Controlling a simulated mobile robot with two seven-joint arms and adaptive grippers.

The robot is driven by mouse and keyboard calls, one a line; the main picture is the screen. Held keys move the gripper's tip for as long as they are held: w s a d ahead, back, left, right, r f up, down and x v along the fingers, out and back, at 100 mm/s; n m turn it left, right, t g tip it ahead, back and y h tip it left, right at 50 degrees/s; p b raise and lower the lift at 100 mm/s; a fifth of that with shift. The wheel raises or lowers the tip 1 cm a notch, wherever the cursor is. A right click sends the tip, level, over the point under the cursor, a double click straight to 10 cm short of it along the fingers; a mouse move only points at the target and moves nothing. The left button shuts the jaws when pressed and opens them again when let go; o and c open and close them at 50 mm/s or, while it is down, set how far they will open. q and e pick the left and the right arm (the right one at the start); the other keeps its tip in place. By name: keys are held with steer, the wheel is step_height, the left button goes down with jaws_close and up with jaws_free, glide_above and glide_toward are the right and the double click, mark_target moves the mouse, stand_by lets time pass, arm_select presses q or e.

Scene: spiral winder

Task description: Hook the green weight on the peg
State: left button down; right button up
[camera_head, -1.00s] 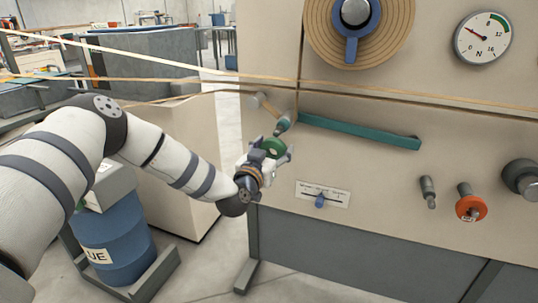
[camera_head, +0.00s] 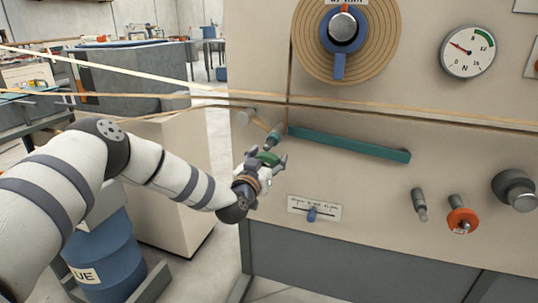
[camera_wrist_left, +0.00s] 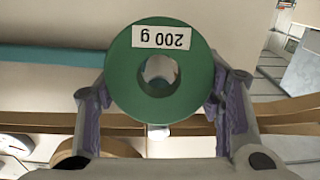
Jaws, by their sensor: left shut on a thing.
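The green weight (camera_head: 268,158) is a thick ring held in my left gripper (camera_head: 267,160). In the left wrist view the weight (camera_wrist_left: 125,78) faces the camera, its "200 g" label upside down and its centre hole open. A finger of the left gripper (camera_wrist_left: 160,105) presses on each side. A short grey-teal peg (camera_head: 275,136) sticks out at the left end of the teal bar (camera_head: 350,145), just above the weight in the head view. The weight is not on it; the depth gap cannot be told. My right gripper is out of view.
On the panel right are a bare grey peg (camera_head: 419,205), an orange weight (camera_head: 462,220) on another peg, and a dark knob (camera_head: 513,190). A slider plate (camera_head: 314,208) sits below the bar. Tan strands (camera_head: 180,97) cross above my gripper. A blue drum (camera_head: 110,255) stands at left.

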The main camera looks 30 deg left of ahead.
mark_target(265, 160)
arm_select(q)
steer(key=p+v, duration=0.1)
steer(key=v, duration=0.4)
steer(key=p+v, duration=0.1)
steer(key=v, duration=0.1)
steer(key=shift+s+r+p, duration=0.3)
steer(key=shift+r, duration=0.05)
steer(key=p+v, duration=0.2)
steer(key=v, duration=0.1)
steer(key=shift+s+d+r, duration=0.15)
steer(key=shift+r, duration=0.15)
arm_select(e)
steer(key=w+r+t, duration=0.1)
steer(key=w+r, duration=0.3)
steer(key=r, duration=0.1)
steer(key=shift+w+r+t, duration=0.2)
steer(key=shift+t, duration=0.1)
